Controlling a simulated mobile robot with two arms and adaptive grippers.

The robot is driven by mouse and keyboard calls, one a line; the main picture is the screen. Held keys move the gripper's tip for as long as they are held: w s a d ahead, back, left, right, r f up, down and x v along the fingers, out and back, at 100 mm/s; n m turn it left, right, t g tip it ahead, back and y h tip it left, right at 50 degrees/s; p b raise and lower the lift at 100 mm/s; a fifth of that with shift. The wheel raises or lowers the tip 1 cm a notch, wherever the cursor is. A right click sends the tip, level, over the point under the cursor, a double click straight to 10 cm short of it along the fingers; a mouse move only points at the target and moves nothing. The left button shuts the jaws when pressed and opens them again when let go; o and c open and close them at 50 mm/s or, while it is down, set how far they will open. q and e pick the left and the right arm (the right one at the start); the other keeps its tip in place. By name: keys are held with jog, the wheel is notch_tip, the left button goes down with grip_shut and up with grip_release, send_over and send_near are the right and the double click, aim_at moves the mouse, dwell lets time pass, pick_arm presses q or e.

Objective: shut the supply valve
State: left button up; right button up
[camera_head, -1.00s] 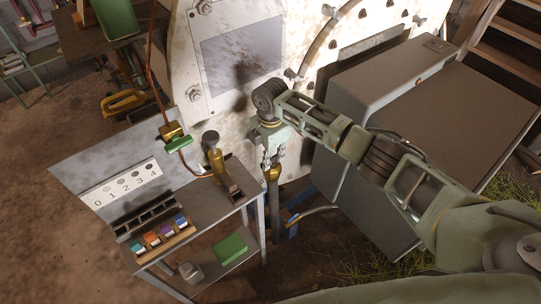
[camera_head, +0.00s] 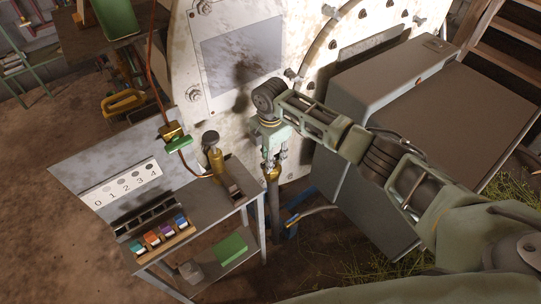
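My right gripper (camera_head: 275,158) points down at a brass fitting (camera_head: 272,174) on top of a dark upright pipe beside the side table. Its two fingertips are apart, just over the top of the fitting. I cannot tell whether they touch it. The fitting may be the supply valve; its handle is not clear, partly hidden by the fingers. A second brass valve with a green handle (camera_head: 179,144) sits on a copper line to the left. My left gripper is not in view.
The side table (camera_head: 215,190) holds a brass column (camera_head: 216,160) and a rack of coloured blocks (camera_head: 160,238). A large grey box (camera_head: 400,110) stands right of the pipe. The pale still wall (camera_head: 225,100) is behind. A hose with a blue part (camera_head: 291,229) is below.

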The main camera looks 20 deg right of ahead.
jog(key=shift+r, duration=0.1)
notch_tip(320, 180, up, 12)
dwell(0.5)
